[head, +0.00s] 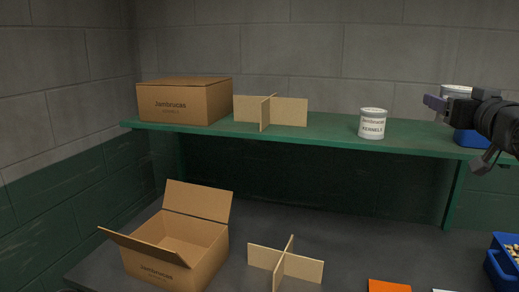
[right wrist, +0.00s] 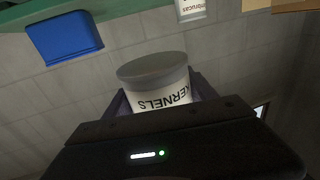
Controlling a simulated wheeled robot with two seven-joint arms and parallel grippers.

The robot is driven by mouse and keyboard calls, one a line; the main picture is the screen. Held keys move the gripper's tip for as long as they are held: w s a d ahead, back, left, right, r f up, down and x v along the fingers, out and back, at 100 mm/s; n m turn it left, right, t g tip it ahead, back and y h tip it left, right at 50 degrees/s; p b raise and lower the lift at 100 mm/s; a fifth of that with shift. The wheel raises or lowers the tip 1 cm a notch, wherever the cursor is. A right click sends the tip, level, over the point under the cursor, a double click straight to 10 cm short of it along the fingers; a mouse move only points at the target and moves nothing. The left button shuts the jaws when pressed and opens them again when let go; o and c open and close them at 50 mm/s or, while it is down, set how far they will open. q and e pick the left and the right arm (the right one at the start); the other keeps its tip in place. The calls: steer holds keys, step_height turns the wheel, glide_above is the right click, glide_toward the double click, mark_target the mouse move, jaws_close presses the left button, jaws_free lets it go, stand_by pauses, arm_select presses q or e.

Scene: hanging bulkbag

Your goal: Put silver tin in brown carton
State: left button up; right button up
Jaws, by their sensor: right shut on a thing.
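A silver tin with a white KERNELS label (right wrist: 158,92) is between the fingers of my right gripper (head: 440,104). In the head view the tin's pale top (head: 457,90) shows behind the gripper, at the far right near shelf height. In the right wrist view its lettering is upside down and its grey end faces up in the picture. The right gripper is shut on it. A brown carton (head: 178,262) stands open on the lower worktop at the left, its flaps spread and its visible inside empty. My left gripper is not in view.
A similar tin (head: 372,125) stands on the green shelf (head: 325,133), with a cardboard divider (head: 285,111) and closed carton (head: 185,100) to its left. A blue bin (head: 470,139) is at the right. Another divider (head: 284,266) and an orange item (head: 388,286) are on the worktop.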

steer(key=w+a+f+n+y, duration=0.15)
steer(key=w+a+f, duration=0.35)
steer(key=a+f, duration=0.55)
steer(key=w+a+f+n+y, duration=0.1)
steer(key=w+a+f+y, duration=0.25)
steer(key=a+f, duration=0.7)
steer(key=s+f+h, duration=0.1)
steer(key=s+f, duration=0.3)
steer(key=f, duration=0.6)
steer(key=s+f+m+h, duration=0.1)
steer(key=s+f, duration=0.3)
steer(key=f, duration=0.7)
steer(key=shift+a+f+h, duration=0.25)
steer(key=shift+a+h, duration=0.05)
steer(key=shift+h, duration=0.1)
steer(key=shift+s, duration=0.1)
